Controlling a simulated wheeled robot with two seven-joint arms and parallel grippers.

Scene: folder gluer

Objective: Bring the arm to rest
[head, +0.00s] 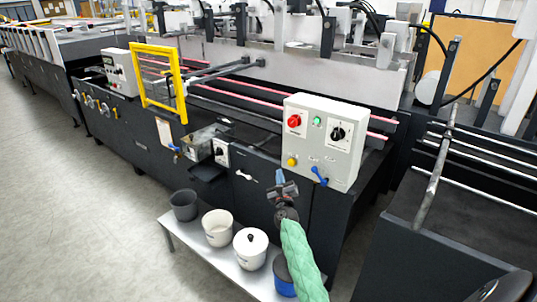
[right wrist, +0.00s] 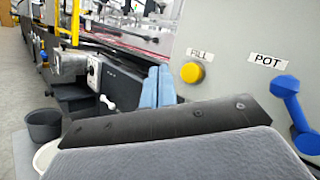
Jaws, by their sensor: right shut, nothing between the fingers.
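My right arm, in a green quilted sleeve (head: 301,258), reaches up from the bottom of the head view. Its right gripper (head: 280,177) is in front of the dark machine side, just left of the grey control box (head: 323,143). Its light blue fingers also show in the right wrist view (right wrist: 158,87). They are together, with nothing between them. The box carries a yellow button (right wrist: 192,73) marked FILL and a blue lever (right wrist: 290,105) marked POT, both to the right of the fingers in the wrist view. My left gripper is not in view.
A low bench (head: 185,238) below holds a dark pot (head: 184,206), a white pot (head: 218,230), a lidded white pot (head: 250,247) and a blue container (head: 283,274) partly behind the sleeve. A yellow frame (head: 160,48) stands on the machine. Bare floor (head: 70,220) lies at left.

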